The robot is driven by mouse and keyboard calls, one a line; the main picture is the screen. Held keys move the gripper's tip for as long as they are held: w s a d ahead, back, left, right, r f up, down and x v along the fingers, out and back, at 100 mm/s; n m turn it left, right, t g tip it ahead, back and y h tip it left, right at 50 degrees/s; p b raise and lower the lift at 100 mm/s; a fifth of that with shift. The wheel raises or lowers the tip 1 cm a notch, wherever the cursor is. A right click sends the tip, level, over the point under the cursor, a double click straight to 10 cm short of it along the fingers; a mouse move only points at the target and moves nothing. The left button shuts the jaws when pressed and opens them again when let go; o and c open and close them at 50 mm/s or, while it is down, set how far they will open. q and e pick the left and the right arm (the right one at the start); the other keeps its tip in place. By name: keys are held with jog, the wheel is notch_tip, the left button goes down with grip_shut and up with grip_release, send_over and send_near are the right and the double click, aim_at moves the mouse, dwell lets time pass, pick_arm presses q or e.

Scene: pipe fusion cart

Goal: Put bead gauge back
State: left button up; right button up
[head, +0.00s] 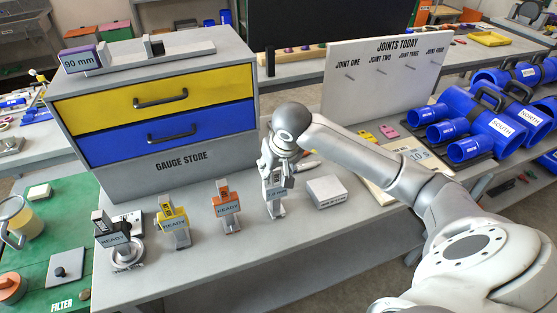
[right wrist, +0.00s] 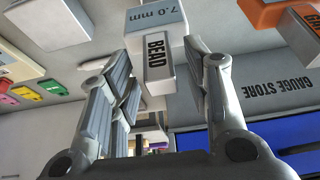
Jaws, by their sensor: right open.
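The grey bead gauge (head: 276,208) stands on the grey table in front of the gauge store, its upper part partly hidden by my right gripper (head: 274,178). In the right wrist view the bead gauge (right wrist: 158,62) shows a "BEAD" label and a "7.0 mm" plate. My right gripper (right wrist: 158,58) is open, with its fingers on either side of the gauge's BEAD block and visible gaps beside it. My left gripper is not in view.
The gauge store (head: 185,160) has a yellow and a blue drawer, both shut. Orange (head: 226,204), yellow (head: 172,222) and black (head: 112,238) gauges with READY plates stand left of the bead gauge. A white box (head: 327,191) sits close on its right.

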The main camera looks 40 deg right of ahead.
jog(key=b+v, duration=0.3)
jog(key=v, duration=0.9)
